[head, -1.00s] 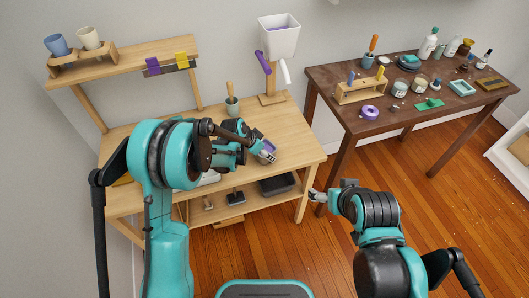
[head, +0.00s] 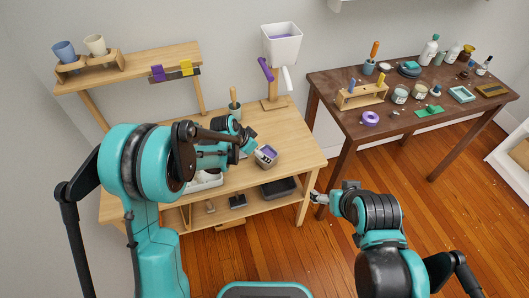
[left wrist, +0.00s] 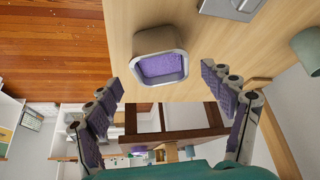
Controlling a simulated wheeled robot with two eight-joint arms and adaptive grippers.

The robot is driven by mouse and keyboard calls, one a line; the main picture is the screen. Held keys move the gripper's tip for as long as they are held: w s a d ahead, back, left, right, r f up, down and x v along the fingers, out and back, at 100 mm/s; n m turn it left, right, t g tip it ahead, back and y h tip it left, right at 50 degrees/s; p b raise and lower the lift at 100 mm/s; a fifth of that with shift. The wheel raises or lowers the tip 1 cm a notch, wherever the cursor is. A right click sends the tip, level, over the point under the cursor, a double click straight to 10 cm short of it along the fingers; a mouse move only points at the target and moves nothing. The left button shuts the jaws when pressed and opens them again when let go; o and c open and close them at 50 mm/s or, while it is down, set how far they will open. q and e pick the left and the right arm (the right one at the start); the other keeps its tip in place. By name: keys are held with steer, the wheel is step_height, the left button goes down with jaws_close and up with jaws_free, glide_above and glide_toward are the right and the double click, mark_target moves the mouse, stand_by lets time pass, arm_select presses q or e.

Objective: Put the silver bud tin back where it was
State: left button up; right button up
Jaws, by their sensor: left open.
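The silver bud tin (head: 266,158) is a small grey square-rimmed tin with purple contents. It stands on the light wooden bench near its front right part. In the left wrist view the tin (left wrist: 160,62) shows just beyond the fingertips. My left gripper (head: 247,146) is at the tin's left side in the head view. In the left wrist view the left gripper (left wrist: 163,80) has its fingers spread wide, with nothing between them. My right gripper (head: 319,198) is in front of the bench's right leg, away from the tin; its jaws are too small to judge.
A green pot with a wooden-handled tool (head: 235,108) and a stand with a white hopper (head: 281,46) are at the bench's back. A white tray (head: 205,181) is partly hidden by my left arm. A dark table (head: 395,130) with several craft items stands to the right.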

arm_select(q)
steer(key=s+a+r+n+t+y+p, duration=0.1)
steer(key=s+a+r+n, duration=0.1)
steer(key=s+a+r, duration=0.35)
steer(key=s+a+r+n+y, duration=0.1)
steer(key=s+a+r+n, duration=0.15)
steer(key=s+r, duration=0.5)
steer(key=s+a+r+n+t+y, duration=0.1)
steer(key=s+a+r+n, duration=0.1)
steer(key=s, duration=0.4)
steer(key=s+a+r+n+t+y, duration=0.1)
steer(key=s+a+r+n, duration=0.1)
steer(key=s+a, duration=0.3)
steer(key=shift+s+n+y, duration=0.3)
steer(key=shift+s+n, duration=0.35)
steer(key=shift+s, duration=0.3)
